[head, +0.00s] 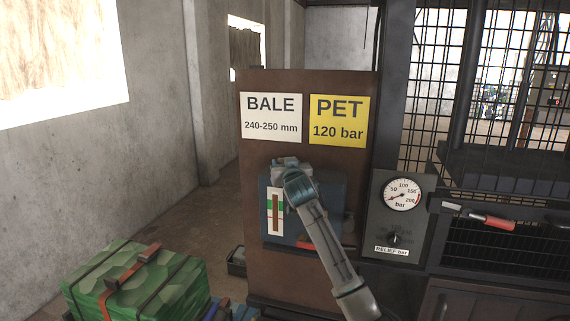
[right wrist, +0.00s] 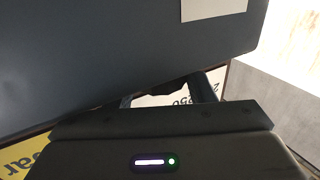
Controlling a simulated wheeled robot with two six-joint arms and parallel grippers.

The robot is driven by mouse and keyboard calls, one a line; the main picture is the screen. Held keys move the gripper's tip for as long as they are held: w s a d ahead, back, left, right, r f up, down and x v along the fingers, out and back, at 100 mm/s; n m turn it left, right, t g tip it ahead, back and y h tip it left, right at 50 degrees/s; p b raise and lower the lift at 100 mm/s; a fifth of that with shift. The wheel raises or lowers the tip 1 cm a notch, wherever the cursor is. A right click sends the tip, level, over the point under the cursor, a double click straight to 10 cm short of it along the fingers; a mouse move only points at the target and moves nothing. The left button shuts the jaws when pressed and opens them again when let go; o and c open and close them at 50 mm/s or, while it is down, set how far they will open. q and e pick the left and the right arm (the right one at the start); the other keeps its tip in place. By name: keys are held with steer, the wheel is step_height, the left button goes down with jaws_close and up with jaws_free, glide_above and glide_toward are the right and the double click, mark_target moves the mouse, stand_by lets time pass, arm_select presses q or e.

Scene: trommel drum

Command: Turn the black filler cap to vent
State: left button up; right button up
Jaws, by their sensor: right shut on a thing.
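The blue tank (head: 328,190) is mounted on the brown panel, with a level gauge (head: 275,212) on its front. My right gripper (head: 287,163) is at the top of the tank, with its arm reaching up from the lower right. In the right wrist view, its fingers (right wrist: 172,92) are closed around a dark piece, the black filler cap (right wrist: 172,88), beside the tank's blue-grey wall (right wrist: 110,45). Only a small part of the cap shows there. In the head view the gripper hides the cap, so its turned position cannot be read. My left gripper is not in view.
A white BALE sign (head: 271,115) and a yellow PET sign (head: 338,120) are above the tank. A pressure gauge (head: 402,195) and a relief knob (head: 395,238) are to its right, near a red-handled lever (head: 490,220). A strapped green bale (head: 135,285) is at lower left.

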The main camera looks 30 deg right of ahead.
steer(key=shift+n+y, duration=0.4)
steer(key=shift+y, duration=0.2)
steer(key=o, duration=1)
steer(key=shift+s+f, duration=0.1)
steer(key=shift+s, duration=0.15)
steer(key=shift+b+v, duration=2.75)
steer(key=shift+v, duration=2.45)
steer(key=shift+f, duration=0.1)
